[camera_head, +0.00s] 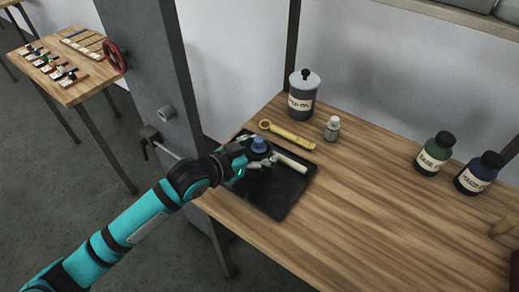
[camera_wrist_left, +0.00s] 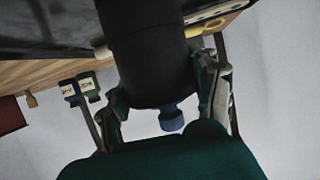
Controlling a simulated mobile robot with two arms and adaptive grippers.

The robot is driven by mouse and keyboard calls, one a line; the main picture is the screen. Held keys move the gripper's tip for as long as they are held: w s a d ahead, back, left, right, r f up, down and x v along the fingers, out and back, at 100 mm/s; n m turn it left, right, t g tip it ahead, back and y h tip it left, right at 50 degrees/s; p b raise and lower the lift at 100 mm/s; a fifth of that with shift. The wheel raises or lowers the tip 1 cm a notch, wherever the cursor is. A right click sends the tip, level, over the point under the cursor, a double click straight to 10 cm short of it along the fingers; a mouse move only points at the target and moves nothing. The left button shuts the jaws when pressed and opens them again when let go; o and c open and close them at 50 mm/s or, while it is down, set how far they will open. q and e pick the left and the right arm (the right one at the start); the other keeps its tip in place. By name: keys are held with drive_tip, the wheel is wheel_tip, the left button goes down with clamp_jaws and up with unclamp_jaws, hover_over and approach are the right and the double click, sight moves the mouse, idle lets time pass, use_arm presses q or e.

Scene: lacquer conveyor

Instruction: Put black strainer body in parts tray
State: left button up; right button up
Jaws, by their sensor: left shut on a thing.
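The black strainer body (camera_wrist_left: 150,50) is a dark cylinder with a blue knob (camera_wrist_left: 171,117) at one end. In the left wrist view it sits between the two fingers of my left gripper (camera_wrist_left: 160,95), which is shut on it. In the head view my left gripper (camera_head: 252,156) is over the black parts tray (camera_head: 265,197), with the blue knob (camera_head: 258,145) showing and the body mostly hidden. I cannot tell whether the body touches the tray. The tray lies at the left end of the wooden bench. My right gripper is not in view.
A pale rod (camera_head: 291,162) lies at the tray's right side. A yellow wrench (camera_head: 287,135), a small white bottle (camera_head: 332,128) and a grey labelled can (camera_head: 303,95) are behind it. Green (camera_head: 434,154) and blue (camera_head: 478,174) bottles stand right. The bench middle is clear.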

use_arm(q)
drive_tip(key=shift+f, duration=0.1)
drive_tip(key=o, duration=1.4)
drive_tip(key=shift+s+a+r, duration=0.1)
drive_tip(key=shift+r, duration=0.1)
drive_tip(key=b+v, duration=0.1)
drive_tip(key=v, duration=1)
drive_tip(key=shift+s+a+r, duration=0.2)
drive_tip(key=shift+s+a, duration=0.05)
